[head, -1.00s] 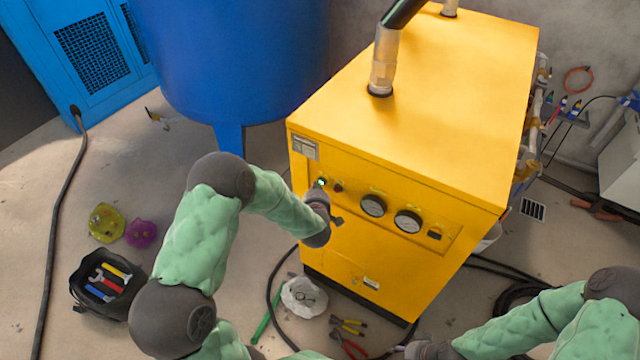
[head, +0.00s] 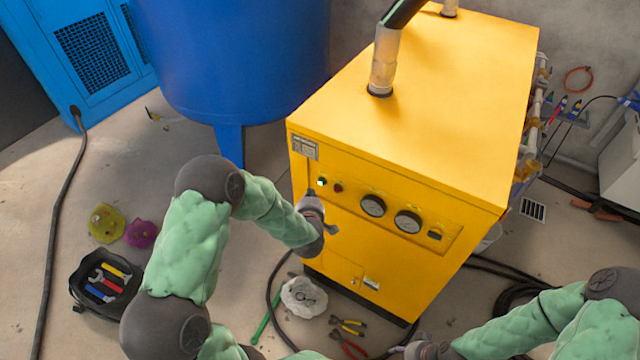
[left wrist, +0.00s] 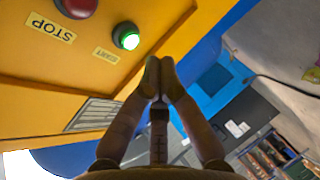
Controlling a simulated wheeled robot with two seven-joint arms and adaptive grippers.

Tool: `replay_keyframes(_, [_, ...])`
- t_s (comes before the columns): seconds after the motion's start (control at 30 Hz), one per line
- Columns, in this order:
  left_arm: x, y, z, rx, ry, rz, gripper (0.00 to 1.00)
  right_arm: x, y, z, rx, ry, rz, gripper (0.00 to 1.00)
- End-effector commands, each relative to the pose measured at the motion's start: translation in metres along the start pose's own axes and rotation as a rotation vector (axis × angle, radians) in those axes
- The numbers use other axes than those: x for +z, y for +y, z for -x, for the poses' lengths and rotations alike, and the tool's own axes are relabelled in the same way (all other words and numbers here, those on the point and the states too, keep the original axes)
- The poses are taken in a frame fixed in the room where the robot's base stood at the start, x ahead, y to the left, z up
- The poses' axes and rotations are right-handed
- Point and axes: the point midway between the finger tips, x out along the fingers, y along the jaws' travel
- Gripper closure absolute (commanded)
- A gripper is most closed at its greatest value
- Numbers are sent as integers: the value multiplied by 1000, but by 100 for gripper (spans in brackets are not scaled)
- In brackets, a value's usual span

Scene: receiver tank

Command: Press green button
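The green button (head: 322,182) is lit and sits at the upper left of the yellow machine's front panel. In the left wrist view the green button (left wrist: 125,36) glows beside a label that seems to read START. My left gripper (head: 312,205) is just below the button in the head view. In the left wrist view its fingertips (left wrist: 160,78) meet, with nothing between them, and stand apart from the button. My right gripper (head: 425,349) is low in the head view; its fingers are too unclear to read.
A red button (head: 338,188) is right of the green one, marked STOP in the wrist view. Two gauges (head: 390,213) sit further right on the yellow machine (head: 430,110). A blue tank (head: 235,60) stands behind. Tools and a black tray (head: 80,300) lie on the floor.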

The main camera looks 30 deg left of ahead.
Motion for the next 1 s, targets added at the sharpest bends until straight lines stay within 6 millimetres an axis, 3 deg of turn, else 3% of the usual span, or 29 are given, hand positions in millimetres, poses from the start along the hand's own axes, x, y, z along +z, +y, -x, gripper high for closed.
replay_keyframes(0.4, [-14,-14,26,1,1,0,100,0,0,0,0,0,0,56])
replay_keyframes(1.0, [-14,-14,27,1,0,-1,100,0,0,0,0,0,0,56])
